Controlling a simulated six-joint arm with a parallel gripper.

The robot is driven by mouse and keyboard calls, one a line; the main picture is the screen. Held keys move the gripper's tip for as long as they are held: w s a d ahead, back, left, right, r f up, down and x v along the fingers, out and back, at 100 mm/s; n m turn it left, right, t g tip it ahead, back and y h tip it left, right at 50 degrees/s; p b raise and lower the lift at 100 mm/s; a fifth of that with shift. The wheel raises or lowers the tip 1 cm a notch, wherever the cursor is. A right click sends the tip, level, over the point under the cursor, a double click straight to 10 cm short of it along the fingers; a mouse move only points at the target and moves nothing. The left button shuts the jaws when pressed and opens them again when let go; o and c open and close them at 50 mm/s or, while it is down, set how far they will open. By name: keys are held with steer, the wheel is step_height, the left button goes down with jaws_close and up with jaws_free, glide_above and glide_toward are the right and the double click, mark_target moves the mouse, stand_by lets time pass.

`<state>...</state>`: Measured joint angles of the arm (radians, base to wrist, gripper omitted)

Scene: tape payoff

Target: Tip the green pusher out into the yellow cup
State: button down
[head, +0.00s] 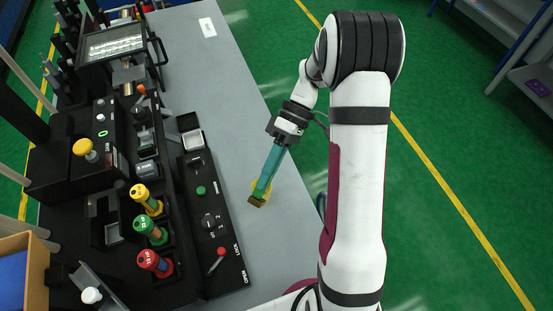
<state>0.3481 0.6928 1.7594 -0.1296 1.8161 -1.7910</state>
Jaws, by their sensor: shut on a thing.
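My gripper (280,143) hangs over the grey table and is shut on a long teal bar-like piece (270,168). This piece slants down to the left and ends in a brown tip (256,202). A green-capped piece (145,224) stands tilted in the black fixture at the left. I cannot make out for certain which thing is the green pusher.
A yellow piece (141,194) and a red piece (149,259) flank the green-capped one. A black control panel (215,215) with a green button and red-tipped lever lies left of my gripper. Bare grey table (235,100) lies beyond it.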

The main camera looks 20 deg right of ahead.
steer(key=n+h, duration=0.2)
steer(key=h, duration=0.1)
steer(key=shift+s+a+r+n+t, duration=0.1)
steer(key=shift+a+r+n+t, duration=0.2)
steer(key=shift+r+n, duration=0.1)
steer(key=w+a+r+n+t+h, duration=0.1)
steer(key=w+r+n+t+h, duration=0.2)
steer(key=r+n+t+h, duration=0.2)
steer(key=n, duration=0.2)
steer(key=shift+w+a+n+t, duration=0.3)
steer(key=shift+w+a+n, duration=0.05)
steer(key=shift+a+n, duration=0.05)
steer(key=shift+r, duration=0.1)
